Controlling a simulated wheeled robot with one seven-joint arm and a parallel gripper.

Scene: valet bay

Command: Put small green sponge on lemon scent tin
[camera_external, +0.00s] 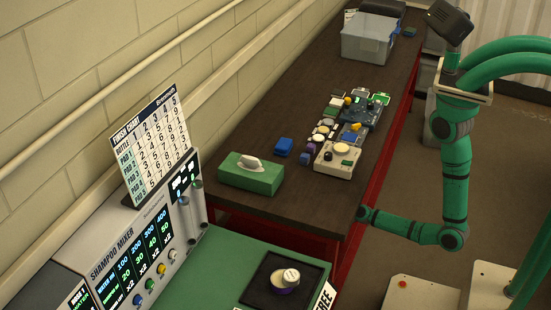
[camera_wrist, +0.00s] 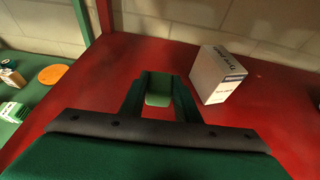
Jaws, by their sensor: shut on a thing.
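My gripper (camera_wrist: 158,88) is shut on a small green block, the small green sponge (camera_wrist: 158,98), seen between its fingers in the wrist view. It points over a red surface. In the external view my arm reaches down to the side of the dark table, and the gripper end is hidden there. I cannot tell which thing is the lemon scent tin. A round purple and yellow tin with a pale top (camera_external: 285,279) sits on a black tray (camera_external: 259,288) at the front, and its label is unreadable.
A white box (camera_wrist: 217,75) stands right of my gripper on the red surface (camera_wrist: 85,90). An orange disc (camera_wrist: 53,74) lies left.

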